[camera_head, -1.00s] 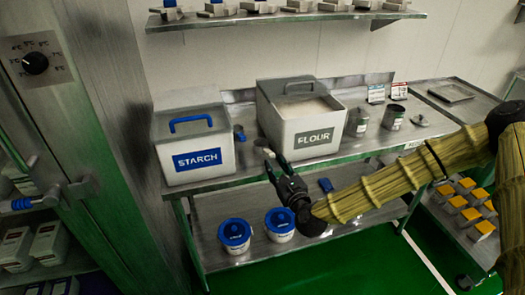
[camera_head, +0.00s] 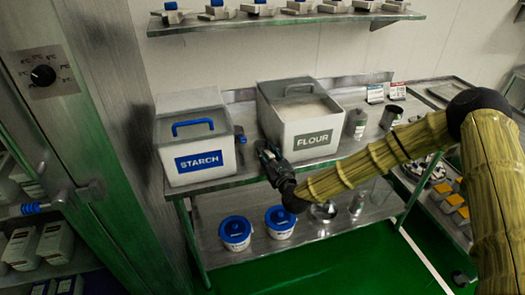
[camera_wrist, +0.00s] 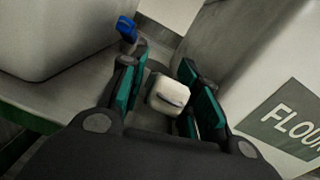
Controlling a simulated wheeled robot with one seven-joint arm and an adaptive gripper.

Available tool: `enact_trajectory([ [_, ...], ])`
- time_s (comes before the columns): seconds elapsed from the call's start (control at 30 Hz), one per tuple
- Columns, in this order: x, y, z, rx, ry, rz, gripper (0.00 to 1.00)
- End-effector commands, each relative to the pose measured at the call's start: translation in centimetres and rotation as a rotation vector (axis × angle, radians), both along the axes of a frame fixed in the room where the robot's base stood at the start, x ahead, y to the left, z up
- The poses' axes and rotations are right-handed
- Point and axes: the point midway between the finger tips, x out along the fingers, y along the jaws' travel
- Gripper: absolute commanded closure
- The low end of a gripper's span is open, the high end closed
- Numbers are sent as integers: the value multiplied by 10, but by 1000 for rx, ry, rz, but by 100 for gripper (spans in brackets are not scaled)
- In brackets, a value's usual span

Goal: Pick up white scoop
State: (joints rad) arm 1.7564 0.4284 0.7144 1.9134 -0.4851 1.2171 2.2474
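The white scoop (camera_wrist: 168,93) shows in the wrist view as a small white block-like end with a dark slot, in the gap between the bins. My gripper (camera_head: 268,154) reaches into that gap at the front of the table. In the wrist view its green-padded fingers stand apart on either side of the white scoop, with a visible gap on the left. The gripper is open around it; I cannot tell whether the right finger touches it. In the head view my gripper hides the white scoop.
The STARCH bin (camera_head: 198,162) stands left of my gripper, the FLOUR bin (camera_head: 313,140) close on its right. A blue-ended scoop (camera_head: 240,135) is beside the STARCH bin and also shows in the wrist view (camera_wrist: 127,28). Blue-lidded buckets (camera_head: 235,234) are on the lower shelf. Metal cans (camera_head: 356,124) stand right.

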Motion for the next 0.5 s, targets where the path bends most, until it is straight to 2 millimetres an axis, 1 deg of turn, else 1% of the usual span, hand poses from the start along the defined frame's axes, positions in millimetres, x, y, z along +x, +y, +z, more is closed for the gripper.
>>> enact_trajectory([
  [0.13,0,0,0,0,0,0,68],
  [0.17,0,0,0,0,0,0,72],
  [0.3,0,0,0,0,0,0,97],
  [0.33,0,0,0,0,0,0,100],
  [0.5,0,0,1,0,-1,-1,100],
])
